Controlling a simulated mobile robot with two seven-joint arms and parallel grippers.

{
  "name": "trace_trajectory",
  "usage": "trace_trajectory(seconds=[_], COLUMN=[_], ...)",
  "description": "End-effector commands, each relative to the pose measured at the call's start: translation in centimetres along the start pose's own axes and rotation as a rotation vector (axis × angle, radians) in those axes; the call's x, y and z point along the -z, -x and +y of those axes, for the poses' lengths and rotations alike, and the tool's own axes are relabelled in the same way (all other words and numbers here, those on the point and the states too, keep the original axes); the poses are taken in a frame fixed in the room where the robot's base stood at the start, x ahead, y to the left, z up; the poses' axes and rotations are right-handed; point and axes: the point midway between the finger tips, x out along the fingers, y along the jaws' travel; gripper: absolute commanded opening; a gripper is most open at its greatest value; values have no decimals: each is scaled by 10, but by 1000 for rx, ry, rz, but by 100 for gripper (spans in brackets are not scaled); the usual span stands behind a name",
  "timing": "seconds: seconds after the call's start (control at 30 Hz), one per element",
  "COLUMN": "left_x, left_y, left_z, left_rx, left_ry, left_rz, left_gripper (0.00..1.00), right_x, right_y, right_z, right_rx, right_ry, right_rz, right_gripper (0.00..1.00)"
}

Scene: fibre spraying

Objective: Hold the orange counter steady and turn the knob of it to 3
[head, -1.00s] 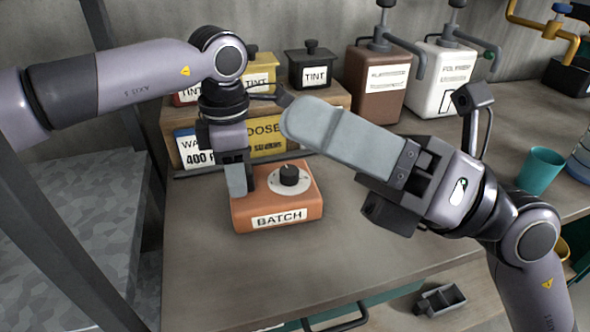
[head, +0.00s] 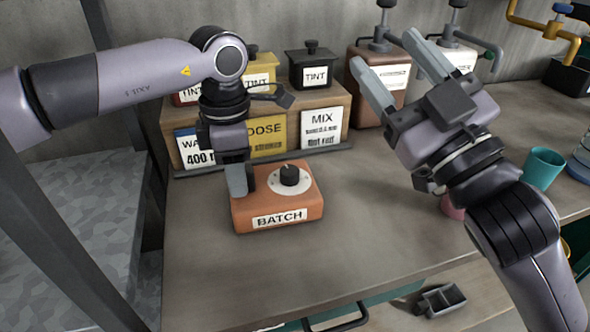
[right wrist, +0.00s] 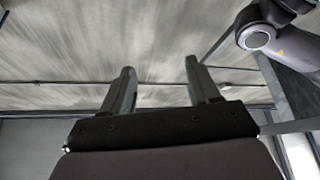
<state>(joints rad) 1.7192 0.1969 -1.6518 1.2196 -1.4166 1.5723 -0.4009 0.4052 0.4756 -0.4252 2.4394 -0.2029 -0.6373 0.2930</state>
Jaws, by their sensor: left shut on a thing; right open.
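The orange counter (head: 245,216) sits on the bench, with a "BATCH" label on its front. Its black knob (head: 289,175) stands on a white dial on top; the dial marks are too small to read. My left gripper (head: 240,182) points down and is shut on the counter at its left side. My right gripper (head: 394,70) is raised to the right of the counter, open and empty, with its fingers pointing up and away. In the right wrist view its two fingers (right wrist: 160,88) are apart with nothing between them. The counter is out of that view.
A wooden rack (head: 345,105) with tint pots and signs stands behind the counter. Brown and white pump jugs (head: 455,55) are at the back. A teal cup (head: 541,168) is at the right, and a pink object (head: 452,207) is partly hidden by my right arm. The bench front is clear.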

Motion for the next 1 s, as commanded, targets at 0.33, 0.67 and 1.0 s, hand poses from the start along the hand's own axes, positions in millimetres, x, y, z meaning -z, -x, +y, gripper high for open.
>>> trace_trajectory(seconds=[0.33,0.67,1.0], left_x=[0,0,0], left_y=[1,1,1], left_z=[0,0,0], left_rx=[-1,-1,-1], left_ry=[-1,-1,-1], left_rz=[-1,-1,-1], left_gripper=[0,0,0], right_x=[-81,-108,-130], right_y=[28,65,44], right_z=[-57,-94,-115], right_rx=[241,405,417], right_ry=[-324,-430,-439], right_rz=[-498,-760,-779], right_gripper=[61,61,61])
